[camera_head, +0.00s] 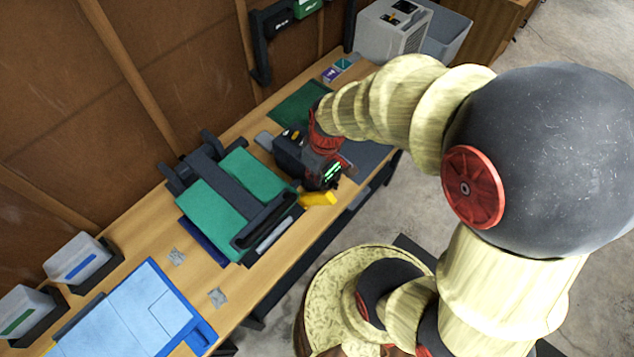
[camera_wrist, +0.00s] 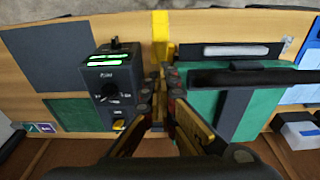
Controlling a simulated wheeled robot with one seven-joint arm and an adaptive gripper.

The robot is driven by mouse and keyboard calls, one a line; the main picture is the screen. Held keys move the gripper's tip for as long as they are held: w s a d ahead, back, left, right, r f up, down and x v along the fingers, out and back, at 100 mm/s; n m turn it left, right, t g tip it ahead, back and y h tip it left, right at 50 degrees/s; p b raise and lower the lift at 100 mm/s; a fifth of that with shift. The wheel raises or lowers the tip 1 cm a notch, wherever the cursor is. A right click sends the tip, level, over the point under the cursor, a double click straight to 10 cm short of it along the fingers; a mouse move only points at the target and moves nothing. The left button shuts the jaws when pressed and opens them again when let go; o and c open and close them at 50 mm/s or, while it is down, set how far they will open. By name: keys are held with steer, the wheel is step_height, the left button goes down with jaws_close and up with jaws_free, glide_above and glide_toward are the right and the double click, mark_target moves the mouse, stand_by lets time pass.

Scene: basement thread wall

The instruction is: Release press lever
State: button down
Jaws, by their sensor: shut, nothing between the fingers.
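The yellow lever (camera_head: 318,199) sticks out at the bench's front edge, between the green press and a dark control box. It also shows in the wrist view (camera_wrist: 160,35) at top centre. The press (camera_head: 211,205) has green plates and a dark crossbar; part of it shows at right in the wrist view (camera_wrist: 256,105). My gripper (camera_head: 327,172) is low over the bench beside the control box. In the wrist view, my gripper's fingertips (camera_wrist: 163,79) are together and empty, just below the yellow lever's lower end. I cannot tell whether they touch it.
The control box (camera_wrist: 112,88) with a dial and green display stands close to the fingers. A green mat (camera_head: 297,103) and grey mat (camera_wrist: 54,65) lie on the bench. A blue tray (camera_head: 140,309) and white bins (camera_head: 77,258) are at the left. A wooden wall stands behind.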

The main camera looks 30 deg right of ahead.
steer(key=s+d+r, duration=0.1)
steer(key=s+r, duration=0.2)
steer(key=r, duration=0.5)
steer(key=shift+r+p, duration=0.35)
steer(key=shift+p, duration=0.05)
steer(key=shift+s+d, duration=0.1)
steer(key=shift+d, duration=0.05)
steer(key=s+a+r+m+t+b, duration=0.3)
steer(key=s+a+r+t+b, duration=0.1)
steer(key=b, duration=0.6)
steer(key=shift+s+a+r+m+b, duration=0.3)
steer(key=shift+s+a, duration=0.25)
steer(key=shift+a, duration=0.35)
